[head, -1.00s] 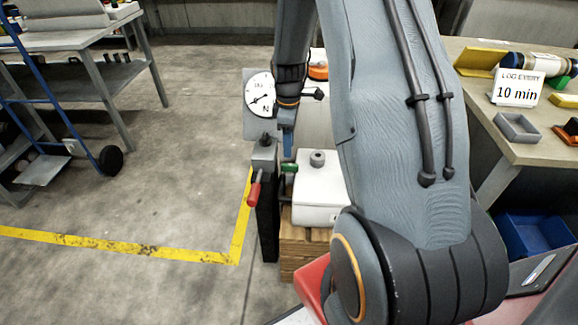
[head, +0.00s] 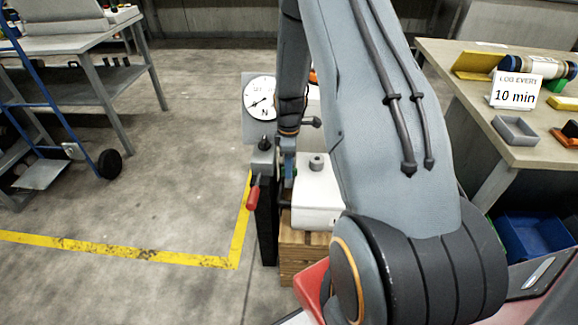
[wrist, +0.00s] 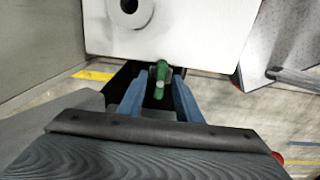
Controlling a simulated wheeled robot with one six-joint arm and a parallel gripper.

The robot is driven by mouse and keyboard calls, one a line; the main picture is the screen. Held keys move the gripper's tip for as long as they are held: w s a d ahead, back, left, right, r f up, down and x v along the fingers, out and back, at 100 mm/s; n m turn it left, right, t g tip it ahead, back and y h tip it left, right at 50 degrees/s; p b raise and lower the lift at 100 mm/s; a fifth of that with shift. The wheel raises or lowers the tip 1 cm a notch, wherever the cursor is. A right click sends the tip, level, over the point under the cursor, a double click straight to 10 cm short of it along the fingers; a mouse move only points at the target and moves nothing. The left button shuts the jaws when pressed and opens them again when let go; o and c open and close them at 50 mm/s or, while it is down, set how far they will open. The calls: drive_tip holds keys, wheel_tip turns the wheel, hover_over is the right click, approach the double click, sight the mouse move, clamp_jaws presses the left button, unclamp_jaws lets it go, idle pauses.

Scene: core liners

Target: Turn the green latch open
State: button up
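The green latch (wrist: 160,77) shows in the wrist view at the edge of a white box (wrist: 175,30), its handle pointing towards my gripper. My gripper (wrist: 159,79) has its two blue fingers apart, one on each side of the latch. A gap shows on both sides, and I cannot tell whether either finger touches it. In the head view my gripper (head: 288,172) points down beside the white box (head: 318,192), and its fingers hide most of the latch.
A red-handled lever (head: 253,194) on a dark post stands just left of my gripper. A round dial (head: 261,98) is behind it. The white box rests on a wooden block (head: 303,255).

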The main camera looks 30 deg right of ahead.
drive_tip(key=shift+c, duration=0.2)
clamp_jaws()
drive_tip(key=shift+m, duration=0.3)
drive_tip(key=m, duration=0.3)
drive_tip(key=shift+p, duration=0.4)
drive_tip(key=m, duration=0.5)
drive_tip(key=shift+p, duration=0.3)
drive_tip(key=m, duration=0.4)
drive_tip(key=shift+m, duration=0.3)
drive_tip(key=m, duration=0.4)
drive_tip(key=shift+m, duration=0.3)
